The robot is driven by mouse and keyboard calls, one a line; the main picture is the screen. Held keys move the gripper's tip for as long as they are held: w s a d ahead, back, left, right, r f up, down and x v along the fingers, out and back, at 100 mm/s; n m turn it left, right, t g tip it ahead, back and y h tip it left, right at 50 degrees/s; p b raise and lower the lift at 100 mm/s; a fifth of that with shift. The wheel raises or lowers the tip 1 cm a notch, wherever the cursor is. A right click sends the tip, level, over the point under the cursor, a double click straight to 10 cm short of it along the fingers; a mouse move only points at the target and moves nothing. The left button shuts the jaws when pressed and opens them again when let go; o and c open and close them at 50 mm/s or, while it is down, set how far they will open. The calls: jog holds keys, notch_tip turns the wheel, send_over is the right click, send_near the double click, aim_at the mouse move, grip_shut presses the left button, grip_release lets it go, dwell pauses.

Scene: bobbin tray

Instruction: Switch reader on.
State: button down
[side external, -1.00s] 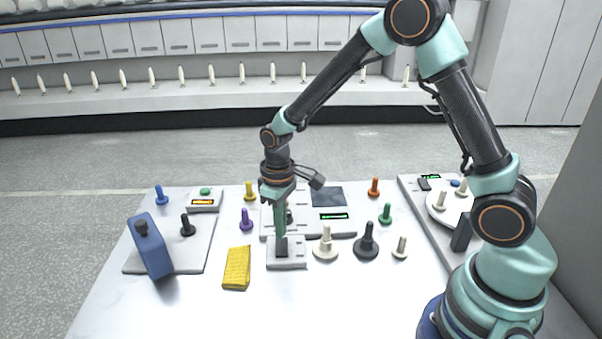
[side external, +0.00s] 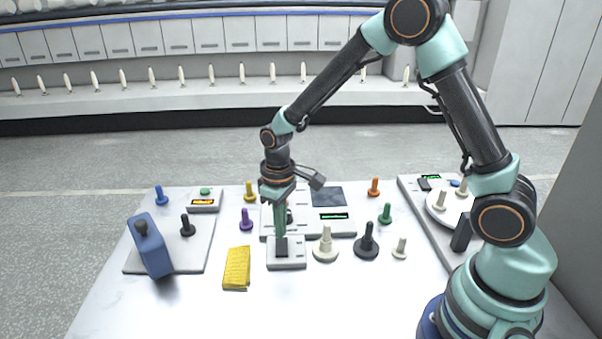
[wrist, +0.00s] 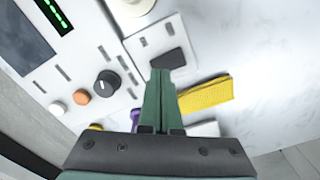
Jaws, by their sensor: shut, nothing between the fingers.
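A small grey switch box (side external: 286,263) with a dark rocker or lever (side external: 281,249) on top stands at the front middle of the table. In the wrist view the dark lever (wrist: 168,58) sits on the box's pale plate (wrist: 147,37). My gripper (side external: 281,236) points straight down at the lever, its green fingers shut and empty. In the wrist view the fingertips (wrist: 159,75) are right by the lever; I cannot tell whether they touch it. Behind is a grey console (side external: 345,232) with a dark screen and a lit green display. No label shows which unit is the reader.
A yellow cloth or sponge (side external: 237,268) lies left of the switch box. Pale and dark bobbins (side external: 325,245) stand close on its right. A blue block (side external: 151,247) stands on a grey plate at left. The front table is clear.

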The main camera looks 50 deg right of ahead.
jog(key=shift+f, duration=0.95)
dwell(0.5)
jog(key=shift+r, duration=3.55)
jog(key=shift+r, duration=0.1)
notch_tip(320, 180, up, 9)
jog(key=m+t, duration=0.1)
jog(key=t, duration=0.1)
send_over(282, 240)
jog(key=s+d, duration=0.2)
jog(key=s, duration=0.2)
jog(key=s+d+r+m+t, duration=0.2)
jog(key=s+r, duration=0.3)
jog(key=s, duration=0.3)
jog(key=shift+s+r+t, duration=0.2)
jog(key=shift+r+t, duration=0.1)
jog(key=shift+t, duration=0.5)
